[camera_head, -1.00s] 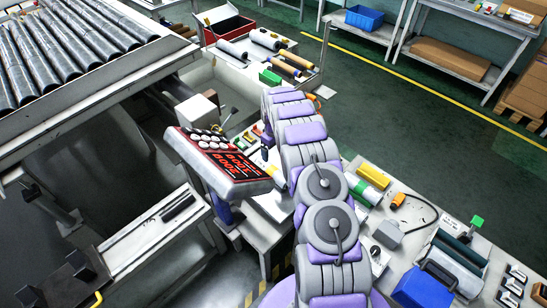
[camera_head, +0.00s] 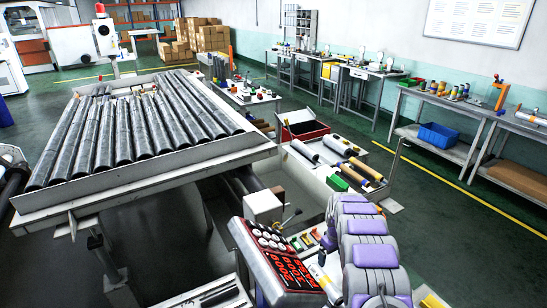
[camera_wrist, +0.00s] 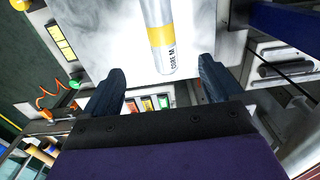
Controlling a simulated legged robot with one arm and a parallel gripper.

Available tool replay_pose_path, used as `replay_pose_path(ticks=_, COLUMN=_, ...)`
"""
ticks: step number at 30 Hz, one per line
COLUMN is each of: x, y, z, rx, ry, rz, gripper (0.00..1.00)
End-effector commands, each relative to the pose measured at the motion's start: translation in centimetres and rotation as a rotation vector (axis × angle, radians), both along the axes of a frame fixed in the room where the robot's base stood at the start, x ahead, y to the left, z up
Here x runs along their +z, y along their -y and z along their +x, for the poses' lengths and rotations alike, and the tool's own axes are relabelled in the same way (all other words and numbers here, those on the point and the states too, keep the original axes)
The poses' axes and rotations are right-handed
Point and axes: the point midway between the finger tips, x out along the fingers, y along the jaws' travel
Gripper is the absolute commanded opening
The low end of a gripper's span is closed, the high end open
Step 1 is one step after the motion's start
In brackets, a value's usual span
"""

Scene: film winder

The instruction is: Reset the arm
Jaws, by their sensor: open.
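My arm (camera_head: 370,250), grey with purple pads, rises at the lower right of the head view, beside the control panel. My gripper (camera_wrist: 162,90) shows in the wrist view with its two dark fingers wide apart and nothing between them. A silver roll with a yellow band and a "CORE M" label (camera_wrist: 160,40) lies on a pale surface beyond the fingertips, apart from them. In the head view the gripper's fingers cannot be made out.
The control panel (camera_head: 278,258), with red digits and white buttons, stands close left of my arm. A roller table (camera_head: 140,180) fills the left. A red bin (camera_head: 303,131) and several rolls lie on a bench behind. Green floor (camera_head: 450,220) is open at right.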

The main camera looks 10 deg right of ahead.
Motion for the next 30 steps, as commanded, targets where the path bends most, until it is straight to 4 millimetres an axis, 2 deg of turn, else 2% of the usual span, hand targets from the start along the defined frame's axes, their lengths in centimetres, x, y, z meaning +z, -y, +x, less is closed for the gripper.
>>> replay_pose_path(ticks=5, x=3.2, y=-0.8, z=-0.8, rx=-0.017, ry=-0.006, rz=-0.011, gripper=0.92)
replay_pose_path(ticks=13, x=11.5, y=-3.6, z=-4.7, rx=-0.077, ry=-0.031, rz=-0.032, gripper=0.92)
replay_pose_path(ticks=20, x=17.7, y=-6.4, z=-9.4, rx=-0.132, ry=-0.052, rz=-0.039, gripper=0.92)
replay_pose_path(ticks=24, x=21.1, y=-8.1, z=-12.7, rx=-0.164, ry=-0.060, rz=-0.041, gripper=0.92)
replay_pose_path(ticks=30, x=25.0, y=-10.6, z=-18.2, rx=-0.207, ry=-0.076, rz=-0.041, gripper=0.92)
